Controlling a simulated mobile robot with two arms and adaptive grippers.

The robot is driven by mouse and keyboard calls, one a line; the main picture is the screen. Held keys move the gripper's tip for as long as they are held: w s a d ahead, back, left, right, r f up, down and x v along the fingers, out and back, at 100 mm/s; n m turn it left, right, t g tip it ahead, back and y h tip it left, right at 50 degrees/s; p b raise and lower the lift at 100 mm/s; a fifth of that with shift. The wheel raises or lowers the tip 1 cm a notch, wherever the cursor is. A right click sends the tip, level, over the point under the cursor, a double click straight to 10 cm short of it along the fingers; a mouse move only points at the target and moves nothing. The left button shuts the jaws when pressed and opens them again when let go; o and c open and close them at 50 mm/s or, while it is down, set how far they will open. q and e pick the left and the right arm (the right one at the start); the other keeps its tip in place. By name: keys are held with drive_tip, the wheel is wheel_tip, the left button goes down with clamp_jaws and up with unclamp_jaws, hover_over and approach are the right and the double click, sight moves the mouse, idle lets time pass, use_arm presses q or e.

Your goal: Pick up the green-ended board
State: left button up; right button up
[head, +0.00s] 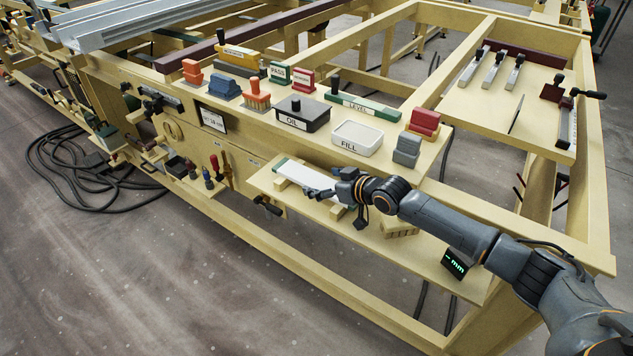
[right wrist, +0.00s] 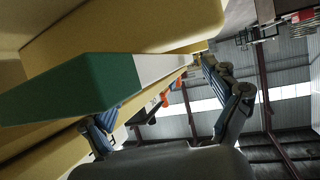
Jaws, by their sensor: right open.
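The green-ended board (head: 300,174) lies on the low wooden shelf below the bench in the head view. Its main face is white and a green end shows at its left. In the right wrist view its green end (right wrist: 62,88) fills the near left, with a white band (right wrist: 160,67) beyond it. My right gripper (head: 319,192) is open at the board's front edge. In the wrist view one finger is below the green part and the other is near the white part; I cannot tell whether they touch it. My left gripper is out of view.
Above the shelf, the bench holds a black OIL box (head: 302,113), a white FILL tray (head: 358,137), and several brushes and blocks. A black clamp handle (head: 267,205) sticks out left of the board. The front floor is clear.

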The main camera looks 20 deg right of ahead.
drive_tip(key=c, duration=1.3)
drive_tip(key=shift+c, duration=0.5)
